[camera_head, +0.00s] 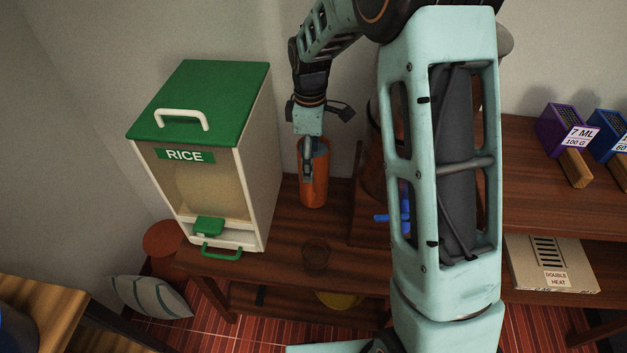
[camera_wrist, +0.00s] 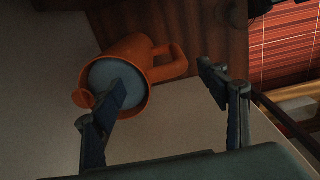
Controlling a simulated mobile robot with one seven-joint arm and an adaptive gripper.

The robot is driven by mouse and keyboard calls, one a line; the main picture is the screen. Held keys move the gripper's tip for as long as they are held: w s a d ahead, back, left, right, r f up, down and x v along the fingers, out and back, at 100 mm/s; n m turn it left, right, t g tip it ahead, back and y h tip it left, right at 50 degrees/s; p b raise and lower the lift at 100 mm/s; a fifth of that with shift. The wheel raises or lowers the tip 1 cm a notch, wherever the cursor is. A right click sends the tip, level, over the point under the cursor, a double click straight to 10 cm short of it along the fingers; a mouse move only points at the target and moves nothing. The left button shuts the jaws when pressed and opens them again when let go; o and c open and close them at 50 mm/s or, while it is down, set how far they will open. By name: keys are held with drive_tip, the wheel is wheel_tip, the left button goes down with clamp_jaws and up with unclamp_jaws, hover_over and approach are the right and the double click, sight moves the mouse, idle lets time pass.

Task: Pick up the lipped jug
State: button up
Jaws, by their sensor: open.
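The lipped jug (camera_head: 315,187) is orange with a blue-grey inside and stands upright on the wooden counter, right of the rice bin. In the wrist view the jug (camera_wrist: 130,47) shows its open mouth, its lip at lower left and its loop handle (camera_wrist: 172,62) at right. My gripper (camera_head: 307,160) points down over the jug's mouth. In the wrist view my gripper (camera_wrist: 163,80) is open. One finger overlaps the mouth; I cannot tell how far inside it reaches. The other finger is beyond the handle side, with the handle lying between them. No grip on the jug shows.
The rice bin (camera_head: 207,155) with a green lid stands close left of the jug. A small dark glass (camera_head: 316,255) stands in front. My arm hides much at the right, including part of a blue-handled item (camera_head: 381,218). Purple (camera_head: 560,128) and blue boxes stand far right.

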drive_tip(key=f, duration=0.5)
drive_tip(key=shift+s+f, duration=0.15)
drive_tip(key=shift+s, duration=0.2)
